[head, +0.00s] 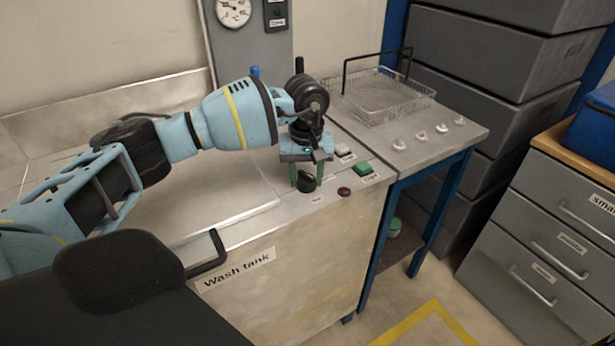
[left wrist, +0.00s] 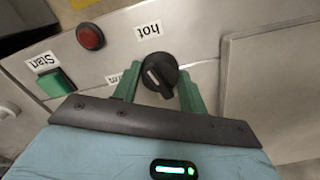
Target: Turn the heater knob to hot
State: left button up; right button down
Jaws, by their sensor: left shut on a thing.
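The heater knob (head: 306,182) is black and round and sits on the top front of the wash tank bench. In the left wrist view the knob (left wrist: 159,72) has a raised grip bar with a pale mark. A "hot" label (left wrist: 149,30) is beside it, and another label (left wrist: 120,78) is partly hidden by a finger. My left gripper (head: 306,176) points down, with its green fingers on either side of the knob, shut on it. In the left wrist view the gripper (left wrist: 158,90) also shows around it. My right gripper is not in view.
A red button (head: 344,191) and a green Start button (head: 363,169) are close to the right of the knob. A wire basket (head: 384,100) stands on the bench further right. A bar handle (head: 212,254) sticks out at the bench front.

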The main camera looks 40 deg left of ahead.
aim_at(306, 174)
pick_arm(q)
jog(key=shift+m+b, duration=0.35)
jog(key=shift+m, duration=1.25)
jog(key=o, duration=1)
jog(key=shift+r, duration=3.95)
